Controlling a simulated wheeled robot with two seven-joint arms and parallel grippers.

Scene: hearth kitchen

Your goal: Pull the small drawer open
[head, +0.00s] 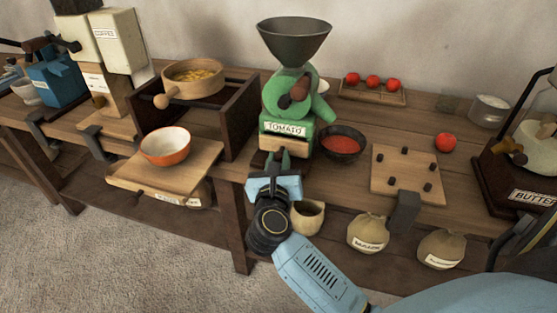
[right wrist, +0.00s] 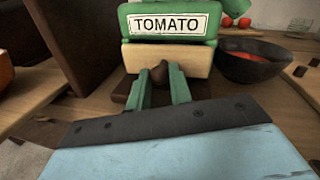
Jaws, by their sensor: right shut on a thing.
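The small drawer (head: 284,145) is a pale wooden front low in the green tomato mill (head: 287,104), under the TOMATO label. It also shows in the right wrist view (right wrist: 190,58), with a dark round knob (right wrist: 159,72) at its middle. The drawer front looks about flush with the mill body. My right gripper (head: 279,162) is in front of the drawer. In the right wrist view its green fingers (right wrist: 162,90) stand on both sides of the knob and are shut on it. My left gripper is not in view.
A dark bowl of red sauce (head: 342,142) stands close right of the mill. A pegged board (head: 407,174) lies further right. A dark wooden frame with a pulled-out board (head: 190,165) holding an orange bowl (head: 165,147) is on the left. Sacks sit on the lower shelf.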

